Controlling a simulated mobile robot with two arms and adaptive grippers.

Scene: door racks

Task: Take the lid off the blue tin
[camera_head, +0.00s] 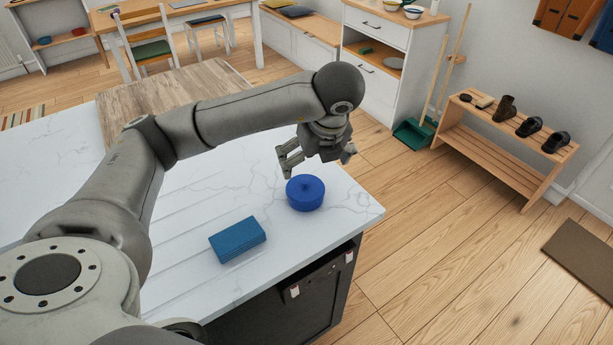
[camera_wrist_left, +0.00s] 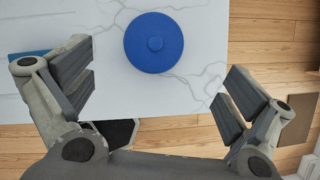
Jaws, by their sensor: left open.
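The blue tin (camera_head: 305,194) is round and stands upright on the white marble counter near its right corner. Its lid (camera_head: 305,186) is on it, with a small round knob in the middle. The left wrist view shows the lid (camera_wrist_left: 153,42) from above. My left gripper (camera_head: 318,164) is open and empty, above the counter and just behind the tin in the head view. In the left wrist view its two fingers (camera_wrist_left: 158,95) are wide apart, and the tin lies ahead, between their lines. The tin and gripper look apart. My right gripper is in neither view.
A blue box (camera_head: 237,239) lies on the counter (camera_head: 185,275) left of the tin. The counter's right edge is close to the tin, with wooden floor beyond. A shoe rack (camera_head: 500,140) and a white cabinet (camera_head: 385,60) stand farther off.

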